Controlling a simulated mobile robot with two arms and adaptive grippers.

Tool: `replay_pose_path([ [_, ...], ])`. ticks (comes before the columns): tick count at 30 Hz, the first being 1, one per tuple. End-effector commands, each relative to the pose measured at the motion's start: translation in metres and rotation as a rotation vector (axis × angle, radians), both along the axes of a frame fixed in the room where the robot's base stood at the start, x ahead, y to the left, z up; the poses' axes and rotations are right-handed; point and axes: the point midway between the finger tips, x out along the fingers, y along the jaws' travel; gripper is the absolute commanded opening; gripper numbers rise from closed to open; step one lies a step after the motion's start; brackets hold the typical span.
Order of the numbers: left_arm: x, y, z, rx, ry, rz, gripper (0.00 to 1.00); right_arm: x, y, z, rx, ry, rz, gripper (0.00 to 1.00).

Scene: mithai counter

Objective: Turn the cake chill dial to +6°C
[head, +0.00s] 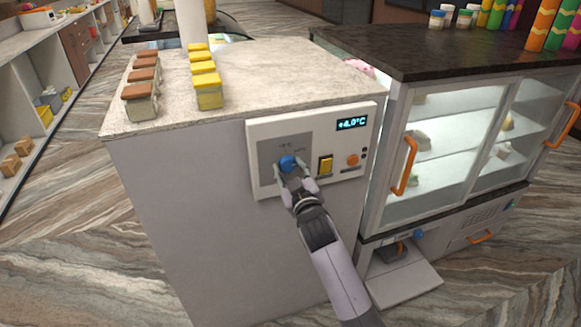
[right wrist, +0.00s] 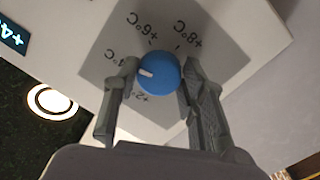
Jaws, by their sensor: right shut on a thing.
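The blue cake chill dial (head: 287,163) sits on the grey square of a white control panel (head: 262,135) on the counter's side. The panel's display (head: 352,123) reads +4.0°C. My right gripper (head: 291,171) is shut on the dial. In the right wrist view the dial (right wrist: 157,73) is between the two fingers of my right gripper (right wrist: 159,85), and its white mark points left, near the +4°C label. My left gripper is not in view.
A glass display case with orange handles (head: 405,165) stands at the right.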

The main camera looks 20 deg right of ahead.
Motion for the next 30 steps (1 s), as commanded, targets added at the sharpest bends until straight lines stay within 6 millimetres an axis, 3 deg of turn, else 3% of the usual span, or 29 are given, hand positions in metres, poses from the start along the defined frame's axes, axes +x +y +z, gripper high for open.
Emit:
replay_pose_path([
  [18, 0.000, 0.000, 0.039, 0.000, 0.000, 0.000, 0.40, 0.000, 0.001, 0.003, 0.555, 0.022, 0.000, 0.11],
  [30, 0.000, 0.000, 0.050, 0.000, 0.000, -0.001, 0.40, 0.000, 0.001, 0.002, 0.744, 0.026, 0.001, 0.11],
])
